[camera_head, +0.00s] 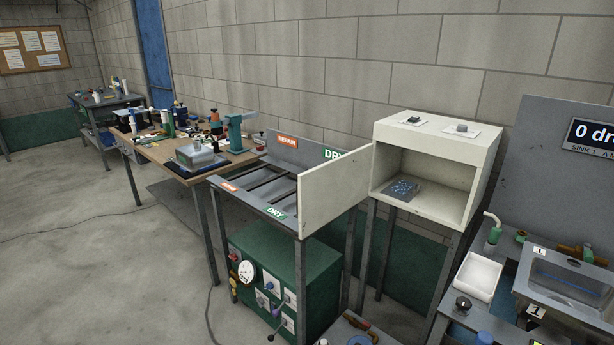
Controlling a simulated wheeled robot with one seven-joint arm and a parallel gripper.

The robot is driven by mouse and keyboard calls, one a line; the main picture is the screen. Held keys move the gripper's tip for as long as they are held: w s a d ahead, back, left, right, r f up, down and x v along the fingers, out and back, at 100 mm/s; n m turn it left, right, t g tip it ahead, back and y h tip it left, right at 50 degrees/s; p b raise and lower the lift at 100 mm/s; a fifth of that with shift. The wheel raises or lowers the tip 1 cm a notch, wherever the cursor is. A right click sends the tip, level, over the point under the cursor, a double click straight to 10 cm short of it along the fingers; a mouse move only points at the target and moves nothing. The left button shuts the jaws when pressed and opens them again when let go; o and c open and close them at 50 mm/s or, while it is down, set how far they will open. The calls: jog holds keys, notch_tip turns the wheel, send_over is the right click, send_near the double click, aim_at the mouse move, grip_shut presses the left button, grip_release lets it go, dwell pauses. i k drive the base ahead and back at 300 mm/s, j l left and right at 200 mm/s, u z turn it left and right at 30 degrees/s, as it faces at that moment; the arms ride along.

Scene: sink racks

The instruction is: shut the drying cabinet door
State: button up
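The drying cabinet (479,152) is a cream box on dark legs, right of the middle. Its front is open and its inside is visible. Its door (334,188) is a flat cream panel that stands swung wide open to the left, in front of the grey rack marked DRY. A dark flat piece with blue specks (403,190) lies on the cabinet floor. Two small items on white cards lie on the cabinet top. My gripper is not in view.
The grey rack (248,193) with REPAIR and DRY labels stands behind and left of the door. A green unit with a gauge (275,268) is below it. A sink (572,283) and white tray (478,277) are at lower right. A cluttered workbench (150,147) stands left; floor at left is mostly clear.

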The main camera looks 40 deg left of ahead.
aim_at(324, 193)
jog(key=k+j, duration=0.1)
jog(key=j, duration=3.1)
jog(key=k+j, duration=0.15)
jog(key=j, duration=0.7)
jog(key=i+j, duration=0.15)
jog(key=i, duration=0.05)
